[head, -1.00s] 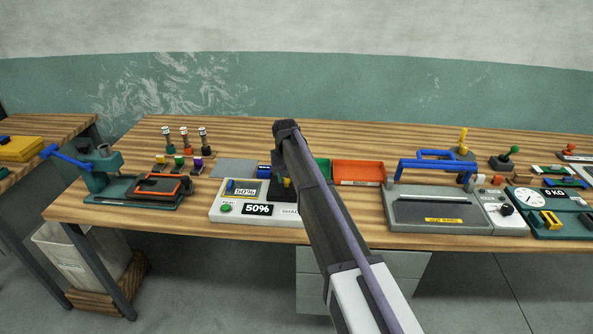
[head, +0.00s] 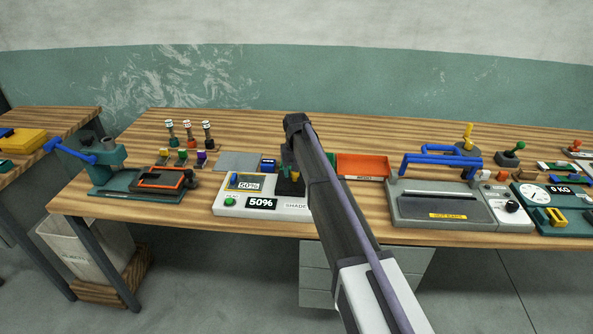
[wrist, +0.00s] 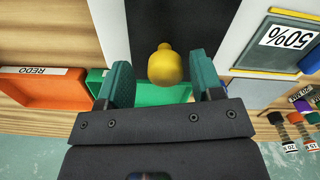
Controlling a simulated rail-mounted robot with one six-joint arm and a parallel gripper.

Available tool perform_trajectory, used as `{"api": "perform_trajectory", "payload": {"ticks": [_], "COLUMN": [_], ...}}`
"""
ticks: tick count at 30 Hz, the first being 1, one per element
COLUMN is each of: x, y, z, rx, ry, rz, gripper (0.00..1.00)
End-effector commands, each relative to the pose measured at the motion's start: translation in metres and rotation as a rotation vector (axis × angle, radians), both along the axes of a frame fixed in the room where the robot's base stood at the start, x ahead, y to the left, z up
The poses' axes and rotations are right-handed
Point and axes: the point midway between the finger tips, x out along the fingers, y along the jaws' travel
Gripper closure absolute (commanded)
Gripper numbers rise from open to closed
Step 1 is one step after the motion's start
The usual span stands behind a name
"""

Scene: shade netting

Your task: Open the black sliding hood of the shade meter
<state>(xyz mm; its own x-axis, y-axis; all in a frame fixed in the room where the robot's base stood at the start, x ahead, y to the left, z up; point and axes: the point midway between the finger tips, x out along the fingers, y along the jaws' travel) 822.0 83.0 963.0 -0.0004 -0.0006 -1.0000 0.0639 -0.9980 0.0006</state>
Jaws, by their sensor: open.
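The white shade meter (head: 258,209) stands at the bench's front edge, with a 50% display and a green button. Its black sliding hood (head: 286,188) is on its right part, partly hidden by my arm. In the wrist view the hood (wrist: 168,28) is a dark panel with a yellow knob (wrist: 165,66). My gripper (wrist: 161,80) is open, its teal fingers on either side of the knob. A gap shows on both sides, so the fingers do not appear to touch it. In the head view the knob (head: 295,177) shows beside my arm.
The orange REDO tray (head: 362,165) lies to the right, and a green tray (wrist: 150,94) is next to it. A framed 50% sample (wrist: 286,40) lies on the meter beside the hood. A grey tray machine with a blue handle (head: 440,160) stands further right.

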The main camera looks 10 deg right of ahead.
Motion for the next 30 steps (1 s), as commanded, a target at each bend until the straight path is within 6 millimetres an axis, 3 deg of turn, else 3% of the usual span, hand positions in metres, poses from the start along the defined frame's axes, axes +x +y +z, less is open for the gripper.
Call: {"api": "perform_trajectory", "payload": {"ticks": [5,15,27,29,30], "x": [0.000,0.000,0.000,-0.010,-0.026], "y": [0.000,-0.001,-0.001,-0.002,-0.004], "z": [0.026,0.104,0.107,0.107,0.107], "rx": [0.000,0.000,-0.001,-0.001,-0.001], "ry": [0.000,0.000,0.000,0.000,0.001], "rz": [0.000,-0.001,0.001,0.007,0.011], "gripper": [0.40,0.40,0.40,0.40,0.40]}}
